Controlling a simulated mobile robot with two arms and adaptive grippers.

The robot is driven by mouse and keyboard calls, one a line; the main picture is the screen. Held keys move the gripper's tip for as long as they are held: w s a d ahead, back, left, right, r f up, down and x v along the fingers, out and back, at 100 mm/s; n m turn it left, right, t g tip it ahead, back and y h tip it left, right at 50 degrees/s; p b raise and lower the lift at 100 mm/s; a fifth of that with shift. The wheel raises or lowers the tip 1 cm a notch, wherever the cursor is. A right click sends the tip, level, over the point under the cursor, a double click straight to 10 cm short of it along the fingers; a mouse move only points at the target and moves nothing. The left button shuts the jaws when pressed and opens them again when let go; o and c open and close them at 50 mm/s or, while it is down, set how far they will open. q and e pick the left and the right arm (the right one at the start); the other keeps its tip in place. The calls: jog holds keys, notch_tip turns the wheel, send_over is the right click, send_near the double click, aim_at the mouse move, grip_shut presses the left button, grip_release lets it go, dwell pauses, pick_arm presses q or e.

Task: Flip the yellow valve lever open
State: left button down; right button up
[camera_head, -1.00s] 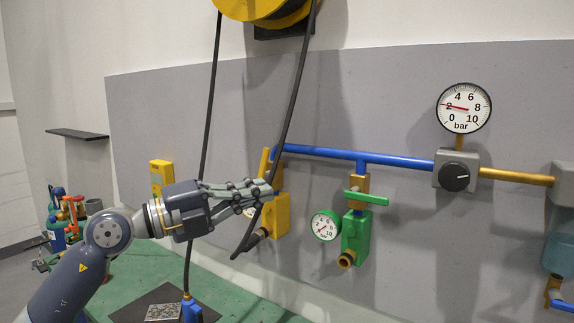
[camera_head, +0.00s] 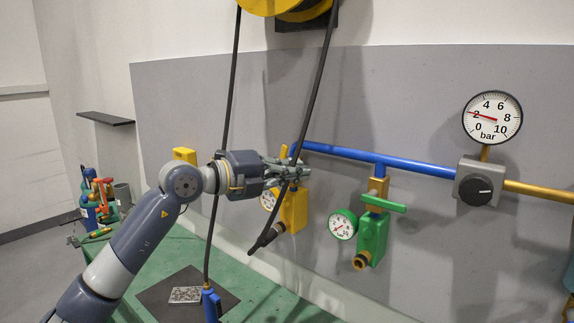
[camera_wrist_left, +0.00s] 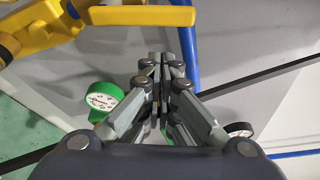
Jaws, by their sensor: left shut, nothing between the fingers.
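The yellow valve (camera_head: 292,212) is on the wall panel below the blue pipe, partly behind my left gripper. The tip of its yellow lever (camera_head: 284,152) shows just above my fingers; the rest is hidden in the head view. In the left wrist view the yellow lever (camera_wrist_left: 140,15) is a flat bar across the top, and part of the yellow valve (camera_wrist_left: 35,28) is at upper left. My left gripper (camera_head: 307,171) is shut and empty in front of the valve's upper part. In the left wrist view its closed fingertips (camera_wrist_left: 158,58) are just below the lever; contact cannot be told. My right gripper is out of view.
A green valve (camera_head: 372,240) with a green gauge (camera_head: 342,224) is to the right. The blue pipe (camera_head: 420,167) runs to a regulator (camera_head: 482,184). A green bench (camera_head: 255,295) lies below.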

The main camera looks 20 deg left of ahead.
pick_arm(q)
jog(key=shift+w+a+r, duration=0.1)
jog(key=shift+a+r, duration=0.05)
jog(key=shift+a, duration=0.4)
jog(key=shift+w+a+r, duration=0.1)
jog(key=shift+a+r, duration=0.05)
jog(key=shift+a, duration=0.4)
jog(key=shift+d+p, duration=0.1)
jog(key=shift+p, duration=0.2)
jog(key=n, duration=0.1)
jog(key=a+n+p, duration=0.1)
jog(key=r+n+t+h, duration=0.1)
jog(key=shift+w+a+r+n, duration=0.1)
jog(key=shift+w+a+n, duration=0.15)
jog(key=shift+a+n, duration=0.1)
